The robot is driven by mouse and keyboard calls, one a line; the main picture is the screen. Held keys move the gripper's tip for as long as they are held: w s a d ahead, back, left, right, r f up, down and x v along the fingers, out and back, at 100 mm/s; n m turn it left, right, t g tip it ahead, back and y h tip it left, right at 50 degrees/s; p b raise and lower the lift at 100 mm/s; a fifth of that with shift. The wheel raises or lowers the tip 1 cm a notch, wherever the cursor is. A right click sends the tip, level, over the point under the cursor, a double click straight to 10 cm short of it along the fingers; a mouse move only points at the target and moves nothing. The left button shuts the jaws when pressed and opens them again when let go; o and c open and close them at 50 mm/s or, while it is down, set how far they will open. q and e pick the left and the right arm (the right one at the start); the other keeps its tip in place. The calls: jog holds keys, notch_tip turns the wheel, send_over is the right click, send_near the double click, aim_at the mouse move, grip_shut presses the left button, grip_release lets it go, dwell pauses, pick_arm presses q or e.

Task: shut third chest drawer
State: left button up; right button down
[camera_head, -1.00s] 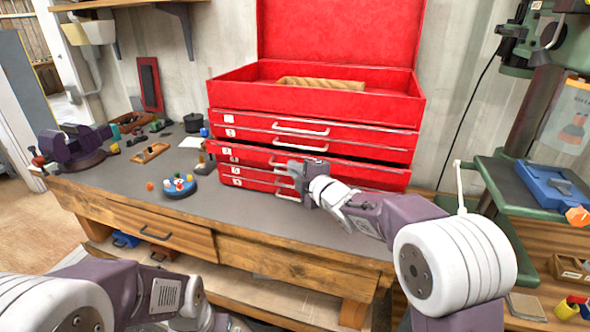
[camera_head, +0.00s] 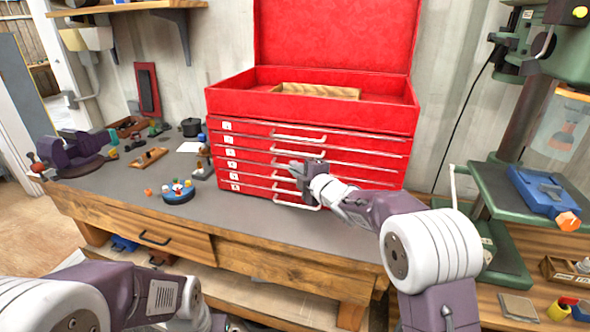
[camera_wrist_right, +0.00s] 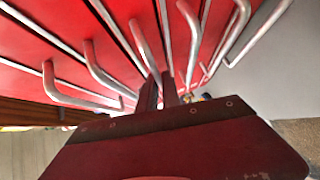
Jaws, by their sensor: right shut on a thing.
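The red tool chest (camera_head: 222,99) stands on the workbench with its lid up. Its third drawer (camera_head: 252,156) looks flush with the other drawer fronts. My right gripper (camera_head: 298,172) is at the middle of the chest front and hides part of the lower handles. In the right wrist view its fingers (camera_wrist_right: 158,91) are close together, shut on a metal handle (camera_wrist_right: 143,48) that runs up from them. It appears to be the third drawer's handle. My left arm is at the lower left, with its gripper outside the picture.
The grey workbench top (camera_head: 110,197) is clear in front of the chest. A blue round holder (camera_head: 178,197) and a small wooden stand (camera_head: 203,172) are left of the chest. A purple vise (camera_head: 75,155) sits at the left end. A green drill press stands at right.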

jog(key=c, duration=1.5)
grip_release()
jog(key=shift+d+r, duration=0.1)
jog(key=shift+c, duration=0.2)
jog(key=shift+w, duration=0.15)
jog(key=b+v, duration=0.1)
jog(key=v, duration=0.8)
